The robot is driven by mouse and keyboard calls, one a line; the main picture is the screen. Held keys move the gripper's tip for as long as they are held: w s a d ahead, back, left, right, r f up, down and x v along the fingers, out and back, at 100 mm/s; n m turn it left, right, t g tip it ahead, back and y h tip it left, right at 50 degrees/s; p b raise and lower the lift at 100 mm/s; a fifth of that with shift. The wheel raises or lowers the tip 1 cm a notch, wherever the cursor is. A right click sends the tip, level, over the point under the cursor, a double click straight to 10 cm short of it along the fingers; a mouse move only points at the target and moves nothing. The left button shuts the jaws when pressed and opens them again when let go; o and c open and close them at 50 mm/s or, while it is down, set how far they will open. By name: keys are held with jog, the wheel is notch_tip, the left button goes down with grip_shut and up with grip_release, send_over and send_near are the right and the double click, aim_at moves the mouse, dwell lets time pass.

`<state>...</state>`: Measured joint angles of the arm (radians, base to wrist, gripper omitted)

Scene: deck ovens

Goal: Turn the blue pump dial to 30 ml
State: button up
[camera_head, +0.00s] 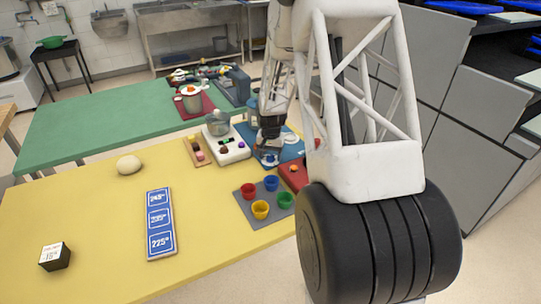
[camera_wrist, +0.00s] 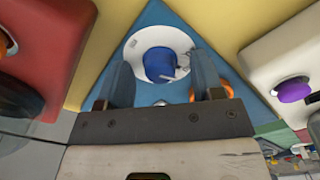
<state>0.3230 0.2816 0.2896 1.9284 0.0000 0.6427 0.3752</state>
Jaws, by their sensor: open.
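The blue pump dial (camera_wrist: 160,64) shows in the wrist view, set in a round white face (camera_wrist: 143,36) on a blue surface (camera_wrist: 200,18). Small marks on the face are too small to read. My gripper (camera_wrist: 163,78) is open, with one finger on each side of the dial in the picture. I cannot tell whether either finger touches it. In the head view my gripper (camera_head: 268,130) points down over the blue area (camera_head: 287,152), and the dial is hidden behind it.
An orange round part (camera_wrist: 187,91) sits close by the right finger. A white box with a purple knob (camera_wrist: 294,92) lies right, a red block (camera_wrist: 35,50) left. In the head view, a grey mat with coloured cups (camera_head: 251,208) stands in front; the yellow table (camera_head: 100,215) has free room.

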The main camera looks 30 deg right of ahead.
aim_at(270, 156)
jog(key=shift+r, duration=0.1)
jog(key=shift+r, duration=3.75)
